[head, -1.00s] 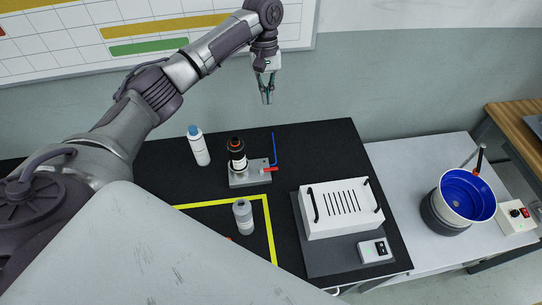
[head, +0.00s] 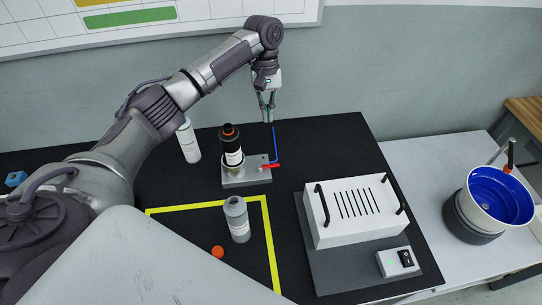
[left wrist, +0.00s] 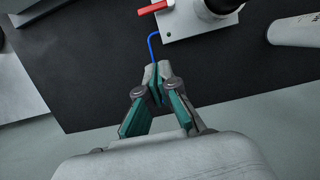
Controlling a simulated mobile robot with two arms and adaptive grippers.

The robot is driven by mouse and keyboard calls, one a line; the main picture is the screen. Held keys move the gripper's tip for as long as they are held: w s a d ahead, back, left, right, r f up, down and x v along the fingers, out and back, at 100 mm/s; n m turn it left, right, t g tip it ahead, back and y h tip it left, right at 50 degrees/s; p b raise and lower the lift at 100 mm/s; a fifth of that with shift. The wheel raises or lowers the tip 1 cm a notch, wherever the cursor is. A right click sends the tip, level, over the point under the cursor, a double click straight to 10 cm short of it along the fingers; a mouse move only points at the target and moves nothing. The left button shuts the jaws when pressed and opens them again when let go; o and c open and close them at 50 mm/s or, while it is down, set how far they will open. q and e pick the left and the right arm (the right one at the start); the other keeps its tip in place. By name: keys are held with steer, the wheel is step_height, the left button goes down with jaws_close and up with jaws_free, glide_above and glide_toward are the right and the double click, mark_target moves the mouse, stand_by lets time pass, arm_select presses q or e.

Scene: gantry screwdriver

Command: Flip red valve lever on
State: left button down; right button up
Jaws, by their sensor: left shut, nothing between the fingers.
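The red valve lever (head: 269,166) sits at the right side of a grey metal block (head: 240,181) on the black table mat. It also shows in the left wrist view (left wrist: 153,8), near the top edge. A blue tube (head: 274,145) rises from the block behind the lever. A black bottle with a white label and orange ring (head: 231,147) stands on the block. My left gripper (head: 267,121) is shut and empty, pointing down above the back edge of the table, behind and apart from the lever. Its fingertips show in the left wrist view (left wrist: 158,68). My right gripper is not in view.
A white bottle (head: 189,142) stands left of the block. A grey bottle (head: 237,220) and orange cap (head: 217,252) are inside a yellow outline. A white slotted box (head: 350,215) stands at the right. A blue bowl (head: 500,195) is farther right. The mat between block and box is clear.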

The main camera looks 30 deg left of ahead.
mark_target(268, 167)
arm_select(q)
steer(key=x, duration=0.9)
steer(key=shift+s+d+f, duration=0.1)
steer(key=shift+s+f, duration=0.05)
steer(key=shift+f, duration=0.15)
steer(key=shift+s+d+f+p, duration=0.1)
steer(key=shift+s+d+p, duration=0.8)
steer(key=shift+s, duration=0.3)
steer(key=shift+s+d, duration=0.35)
steer(key=shift+s, duration=0.05)
steer(key=shift+f, duration=0.1)
